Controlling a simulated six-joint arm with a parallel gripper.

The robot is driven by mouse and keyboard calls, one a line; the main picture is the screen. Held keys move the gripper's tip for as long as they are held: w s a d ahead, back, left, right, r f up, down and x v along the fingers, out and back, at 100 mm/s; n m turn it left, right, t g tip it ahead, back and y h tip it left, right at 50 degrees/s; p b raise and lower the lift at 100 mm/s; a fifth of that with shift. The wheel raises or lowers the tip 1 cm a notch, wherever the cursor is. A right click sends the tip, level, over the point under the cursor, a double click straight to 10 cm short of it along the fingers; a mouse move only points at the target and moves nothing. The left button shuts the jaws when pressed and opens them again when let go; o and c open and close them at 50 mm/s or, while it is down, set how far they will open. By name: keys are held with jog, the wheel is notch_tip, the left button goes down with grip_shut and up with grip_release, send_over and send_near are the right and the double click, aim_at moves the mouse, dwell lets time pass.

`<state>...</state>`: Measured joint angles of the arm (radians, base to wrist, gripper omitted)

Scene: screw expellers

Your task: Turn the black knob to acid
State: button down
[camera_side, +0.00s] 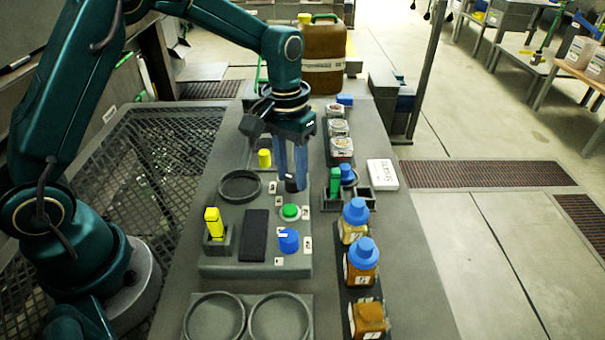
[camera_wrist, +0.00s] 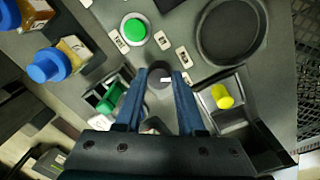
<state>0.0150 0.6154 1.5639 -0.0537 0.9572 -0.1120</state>
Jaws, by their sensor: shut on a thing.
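The black knob (camera_side: 291,185) sits on the grey control panel (camera_side: 222,266), just behind the green button (camera_side: 290,212). My gripper (camera_side: 293,178) reaches down over it with its blue fingers on either side. In the wrist view, the dark knob top (camera_wrist: 157,73) with a small white mark shows between the fingertips (camera_wrist: 159,78). My gripper is shut on the knob. Small white labels (camera_wrist: 162,40) stand beside the knob, but their text is too small to read. The fingers hide part of the knob.
A blue knob (camera_side: 289,240) and a yellow block (camera_side: 214,222) are on the panel's front part. An empty round ring (camera_side: 240,186) lies to the left. Blue-capped bottles (camera_side: 362,262) and a holder with a green item (camera_side: 335,181) stand close on the right.

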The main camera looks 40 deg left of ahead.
aim_at(292, 176)
jog(key=m, duration=0.6)
jog(key=shift+w, duration=0.1)
jog(key=shift+m, duration=0.4)
dwell(0.3)
jog(key=c, duration=0.5)
grip_release()
jog(key=shift+r, duration=0.15)
jog(key=shift+a+r, duration=0.15)
jog(key=shift+r, duration=2.3)
